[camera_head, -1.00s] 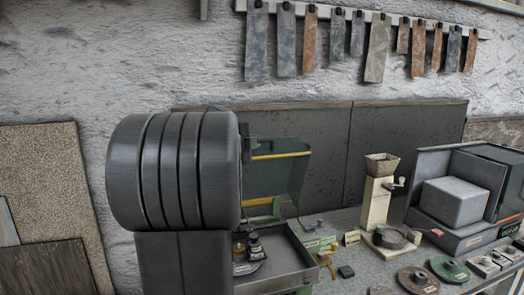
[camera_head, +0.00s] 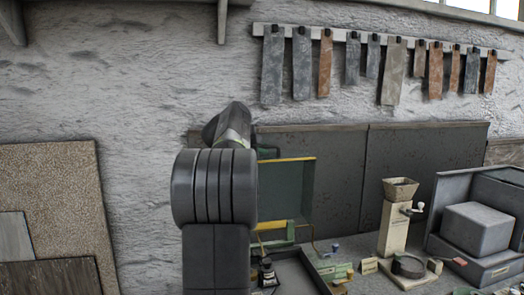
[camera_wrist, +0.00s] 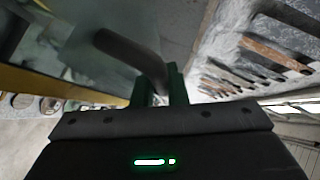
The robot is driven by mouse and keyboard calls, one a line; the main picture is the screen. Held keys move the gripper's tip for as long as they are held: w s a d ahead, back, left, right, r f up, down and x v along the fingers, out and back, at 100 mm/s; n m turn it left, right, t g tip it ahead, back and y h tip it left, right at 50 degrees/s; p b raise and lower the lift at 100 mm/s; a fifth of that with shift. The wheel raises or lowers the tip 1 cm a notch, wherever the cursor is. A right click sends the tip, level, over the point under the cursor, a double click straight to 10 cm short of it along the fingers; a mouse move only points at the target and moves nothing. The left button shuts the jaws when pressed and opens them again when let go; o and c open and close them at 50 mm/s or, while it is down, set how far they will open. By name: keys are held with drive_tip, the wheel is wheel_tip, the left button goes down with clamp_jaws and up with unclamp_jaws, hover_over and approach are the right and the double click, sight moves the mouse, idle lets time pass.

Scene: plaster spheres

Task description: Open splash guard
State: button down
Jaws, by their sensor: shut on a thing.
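The splash guard (camera_head: 294,190) is a grey-green see-through panel with yellow edges, standing raised over the machine's tray. My arm hides its left part in the head view. In the wrist view its glassy panel (camera_wrist: 45,45) and yellow edge (camera_wrist: 60,85) fill the left side. A dark rounded handle (camera_wrist: 125,50) runs down to my gripper (camera_wrist: 160,88), between its green fingers. My gripper is shut on this handle.
The machine's tray (camera_head: 318,278) holds a small dark bottle (camera_head: 267,272). To the right stand a cream hand-cranked grinder (camera_head: 394,222) and a grey boxy machine (camera_head: 480,225). Stone strips (camera_head: 391,72) hang on the wall above. Dark panels (camera_head: 415,175) stand close behind.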

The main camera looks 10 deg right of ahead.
idle(0.3)
drive_tip(key=c, duration=1.5)
unclamp_jaws()
drive_tip(key=shift+o, duration=0.2)
